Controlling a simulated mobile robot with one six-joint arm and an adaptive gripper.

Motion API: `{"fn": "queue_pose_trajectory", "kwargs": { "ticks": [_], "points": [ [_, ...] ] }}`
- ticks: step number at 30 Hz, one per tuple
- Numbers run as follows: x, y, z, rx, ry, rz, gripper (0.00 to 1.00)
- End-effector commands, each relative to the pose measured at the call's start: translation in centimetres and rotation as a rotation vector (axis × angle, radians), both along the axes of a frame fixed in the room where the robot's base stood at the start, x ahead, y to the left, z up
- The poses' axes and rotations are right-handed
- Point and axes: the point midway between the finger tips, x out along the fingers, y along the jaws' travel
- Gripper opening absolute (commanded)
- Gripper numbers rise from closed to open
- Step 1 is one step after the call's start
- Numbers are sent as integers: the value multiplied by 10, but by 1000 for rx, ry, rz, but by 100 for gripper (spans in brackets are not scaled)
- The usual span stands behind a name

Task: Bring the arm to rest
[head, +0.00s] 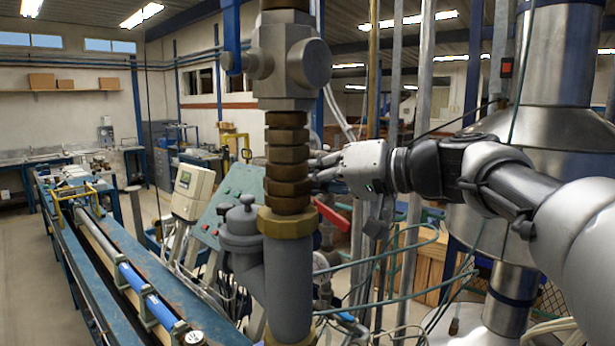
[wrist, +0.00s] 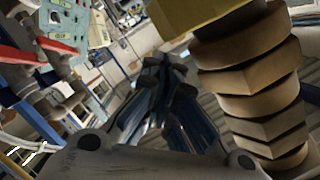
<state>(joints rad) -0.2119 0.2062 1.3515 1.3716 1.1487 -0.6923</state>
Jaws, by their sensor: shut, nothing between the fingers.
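My gripper (head: 322,168) is in the middle of the head view, at the end of my arm that reaches in from the right. Its tips are beside the stacked brown hex fittings (head: 287,165) of the vertical pipe, and the pipe partly hides them. In the wrist view the dark fingers (wrist: 165,90) are together with nothing between them. The same brown fittings (wrist: 250,85) stand close on the right in the wrist view. I cannot tell whether the gripper touches them.
A grey valve body (head: 290,62) tops the pipe. A green control panel (head: 228,205) and a pale meter box (head: 192,190) stand behind it at left. A red lever (head: 333,217) is below my gripper. A large steel tank (head: 560,130) is at right. A blue bench (head: 130,265) runs along the left.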

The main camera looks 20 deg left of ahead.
Motion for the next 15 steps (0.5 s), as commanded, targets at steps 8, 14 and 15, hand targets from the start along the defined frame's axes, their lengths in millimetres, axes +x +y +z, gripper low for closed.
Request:
{"fn": "queue_pose_trajectory", "kwargs": {
  "ticks": [8, 14, 15],
  "points": [
    [-12, -60, 12, 0, -3, -6, 0],
    [-18, -85, 16, 0, -2, -3, 0],
    [-19, -87, 16, 0, -1, -3, 0]
  ]
}}
